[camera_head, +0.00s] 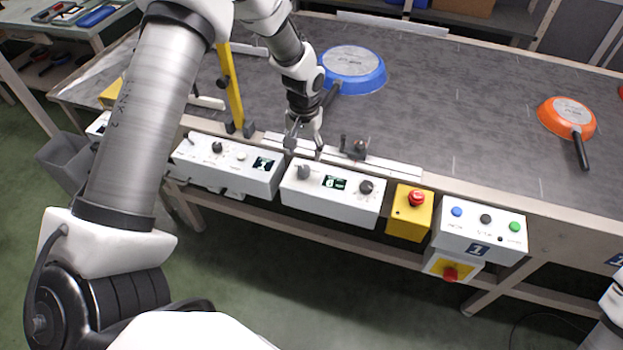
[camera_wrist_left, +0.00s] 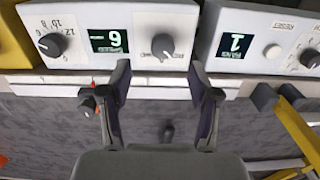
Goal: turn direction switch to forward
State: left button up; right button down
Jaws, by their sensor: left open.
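The direction switch (camera_head: 303,172) is a grey knob at the left end of the middle white control box (camera_head: 325,206). In the left wrist view, seen upside down, the knob (camera_wrist_left: 162,46) has small printing beside it that is too blurred to read. Its exact pointing direction is hard to tell. My left gripper (camera_head: 305,147) is above the table's front edge, just behind the box. In the left wrist view its open fingers (camera_wrist_left: 160,72) are either side of the knob's line, apart from it and empty. My right gripper is not in view.
The box also has a display (camera_head: 335,183) and a dark dial (camera_head: 366,187). Another white box (camera_head: 228,168) stands left. A yellow emergency-stop box (camera_head: 408,215) and a button box (camera_head: 481,230) stand right. A yellow post (camera_head: 236,95) rises nearby. Blue (camera_head: 352,70) and orange (camera_head: 567,118) pans lie on the belt.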

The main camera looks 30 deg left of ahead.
aim_at(303, 169)
pick_arm(q)
jog(key=shift+w+a+r, duration=0.1)
jog(key=shift+w+a, duration=0.2)
jog(key=shift+a, duration=0.05)
notch_tip(303, 169, down, 7)
jog(key=shift+d+r+p, duration=0.1)
jog(key=shift+p, duration=0.6)
jog(key=shift+a+f, duration=0.25)
jog(key=shift+f, duration=0.35)
jog(key=shift+d+r, duration=0.1)
jog(key=c, duration=1.2)
